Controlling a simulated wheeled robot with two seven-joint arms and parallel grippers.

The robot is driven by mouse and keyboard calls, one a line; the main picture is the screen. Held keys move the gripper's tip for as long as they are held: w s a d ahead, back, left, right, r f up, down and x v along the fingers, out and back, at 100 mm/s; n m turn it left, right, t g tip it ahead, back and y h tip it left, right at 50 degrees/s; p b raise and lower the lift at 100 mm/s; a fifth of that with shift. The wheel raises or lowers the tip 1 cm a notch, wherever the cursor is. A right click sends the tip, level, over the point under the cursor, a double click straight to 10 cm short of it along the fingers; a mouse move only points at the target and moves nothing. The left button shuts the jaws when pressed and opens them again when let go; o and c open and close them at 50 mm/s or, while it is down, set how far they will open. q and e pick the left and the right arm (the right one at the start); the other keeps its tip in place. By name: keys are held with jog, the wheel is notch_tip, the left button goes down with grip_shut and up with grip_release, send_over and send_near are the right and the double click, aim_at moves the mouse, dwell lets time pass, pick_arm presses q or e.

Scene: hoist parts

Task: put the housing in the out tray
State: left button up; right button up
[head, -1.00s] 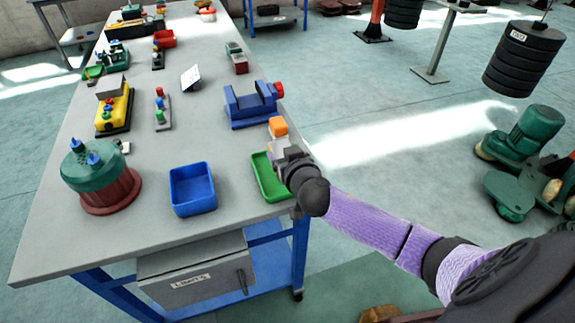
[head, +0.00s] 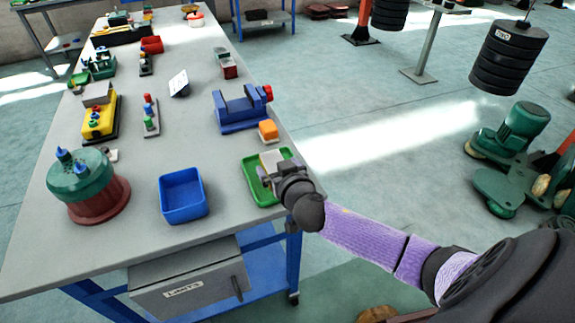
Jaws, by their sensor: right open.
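My right gripper (head: 268,173) is open over the green tray (head: 250,182) at the table's right front edge. A pale block with a yellowish side (head: 272,158) shows at the fingers, inside the tray's outline. It may be the housing, but the gripper partly hides it, and I cannot tell whether the fingers touch it. An orange block with a pale base (head: 267,131) stands just behind the tray, apart from it. A blue tray (head: 183,195) to the left looks empty. No label shows on either tray. My left gripper is not in view.
A blue vise (head: 241,110) stands behind the orange block. A green-topped round unit on a red base (head: 85,185) is at the left. A yellow unit (head: 100,120) and a rack of coloured buttons (head: 151,115) are farther back. The tabletop between them is clear.

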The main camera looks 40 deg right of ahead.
jog(key=p+v, duration=0.2)
jog(key=v, duration=0.9)
jog(key=s+f+n+g, duration=0.1)
jog(key=s+f+g, duration=0.25)
jog(key=f, duration=0.45)
jog(key=s+f+n+g+y, duration=0.1)
jog(key=s+f+g, duration=0.1)
jog(key=s+f, duration=0.5)
jog(key=s+f+n+g, duration=0.1)
jog(key=s+f+g, duration=0.15)
jog(key=f, duration=0.75)
jog(key=s+a+f+n+g+y, duration=0.1)
jog(key=s+a+f+g, duration=0.1)
jog(key=s, duration=0.7)
jog(key=s+a+f+n+g+y, duration=0.1)
jog(key=s+a+f+g, duration=0.2)
jog(key=s+f, duration=0.4)
jog(key=s+a, duration=0.1)
jog(key=s, duration=0.2)
jog(key=shift+a+g, duration=0.2)
jog(key=shift+g, duration=0.1)
jog(key=shift+s+f, duration=0.15)
